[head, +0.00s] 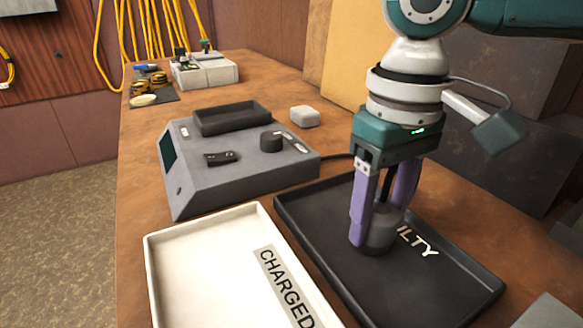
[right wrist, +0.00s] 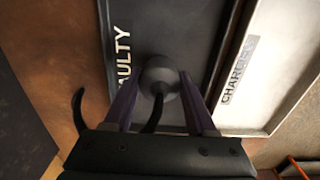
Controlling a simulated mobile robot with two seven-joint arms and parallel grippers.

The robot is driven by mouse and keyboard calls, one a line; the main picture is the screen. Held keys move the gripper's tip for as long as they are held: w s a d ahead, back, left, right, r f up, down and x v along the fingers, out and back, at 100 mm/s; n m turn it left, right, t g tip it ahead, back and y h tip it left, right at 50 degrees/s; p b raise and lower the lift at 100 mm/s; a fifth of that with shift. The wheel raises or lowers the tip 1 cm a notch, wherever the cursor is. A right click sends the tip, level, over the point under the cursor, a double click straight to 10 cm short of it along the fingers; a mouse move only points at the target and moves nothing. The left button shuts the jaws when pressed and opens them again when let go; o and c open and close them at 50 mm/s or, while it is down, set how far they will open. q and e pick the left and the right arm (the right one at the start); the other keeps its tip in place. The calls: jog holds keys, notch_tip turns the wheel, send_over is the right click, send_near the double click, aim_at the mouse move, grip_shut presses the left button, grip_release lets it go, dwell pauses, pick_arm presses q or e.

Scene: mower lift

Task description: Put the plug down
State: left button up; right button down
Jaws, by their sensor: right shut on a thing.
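The plug (head: 379,240) is a round dark grey piece with a black cable at its top. My right gripper (head: 378,222) points down with its purple fingers shut on either side of the plug. The plug is upright over the black tray (head: 460,293), low at its floor, and covers part of the tray's white "FAULTY" label. I cannot tell whether it touches the floor. In the right wrist view the plug (right wrist: 159,74) sits between the fingertips (right wrist: 160,80), beside the label. My left gripper is not in view.
A white tray (head: 188,262) labelled "CHARGED" lies beside the black tray. A grey console (head: 240,171) with a black top tray and knob stands behind. A small white box (head: 305,116) is nearby. Dark boxes (head: 470,158) stand at the right.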

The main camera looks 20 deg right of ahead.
aim_at(381, 209)
jog(key=shift+f, duration=0.1)
jog(key=shift+c, duration=1)
grip_release()
notch_tip(381, 209, up, 12)
jog(key=p, duration=0.2)
jog(key=shift+p, duration=0.3)
